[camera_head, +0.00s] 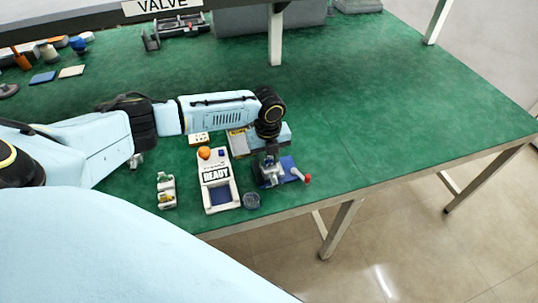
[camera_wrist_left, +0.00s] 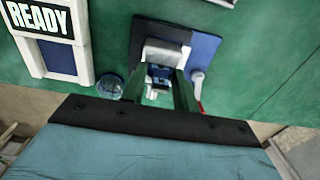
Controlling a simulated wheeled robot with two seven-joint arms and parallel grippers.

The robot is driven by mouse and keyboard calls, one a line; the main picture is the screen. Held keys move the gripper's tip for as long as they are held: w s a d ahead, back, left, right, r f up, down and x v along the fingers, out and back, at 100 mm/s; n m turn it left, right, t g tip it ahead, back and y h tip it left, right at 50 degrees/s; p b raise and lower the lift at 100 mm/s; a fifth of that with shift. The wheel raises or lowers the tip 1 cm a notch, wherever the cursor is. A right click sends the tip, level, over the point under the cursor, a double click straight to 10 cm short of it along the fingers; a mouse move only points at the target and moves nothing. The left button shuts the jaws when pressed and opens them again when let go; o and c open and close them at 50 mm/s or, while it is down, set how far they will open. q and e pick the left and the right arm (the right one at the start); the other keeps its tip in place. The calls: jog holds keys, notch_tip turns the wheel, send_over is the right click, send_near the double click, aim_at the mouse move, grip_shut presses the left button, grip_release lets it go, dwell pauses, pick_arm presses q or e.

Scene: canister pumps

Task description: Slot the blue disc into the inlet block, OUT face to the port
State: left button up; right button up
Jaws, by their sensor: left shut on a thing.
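My left gripper (camera_head: 268,165) points down at the silver inlet block (camera_head: 270,176), which stands on a blue base plate (camera_head: 290,164) near the table's front edge. In the left wrist view the two green fingers of this gripper (camera_wrist_left: 160,84) are closed around a small blue and grey piece (camera_wrist_left: 159,73), likely the blue disc, right at the silver block (camera_wrist_left: 165,51). I cannot tell whether the piece is inside the slot. Its OUT face is not readable. My right gripper is not in view.
A white box marked READY (camera_head: 216,187) with an orange button stands left of the block. A small bluish round dish (camera_head: 251,200) lies between them. A lever with a red knob (camera_head: 307,178) sticks out on the right. The table's right side is clear.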

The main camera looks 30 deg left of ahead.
pick_arm(q)
jog(key=shift+f, duration=0.25)
jog(key=o, duration=1)
jog(key=shift+r, duration=0.15)
notch_tip(320, 180, up, 13)
jog(key=shift+s+r+p, duration=0.1)
jog(key=shift+p, duration=0.4)
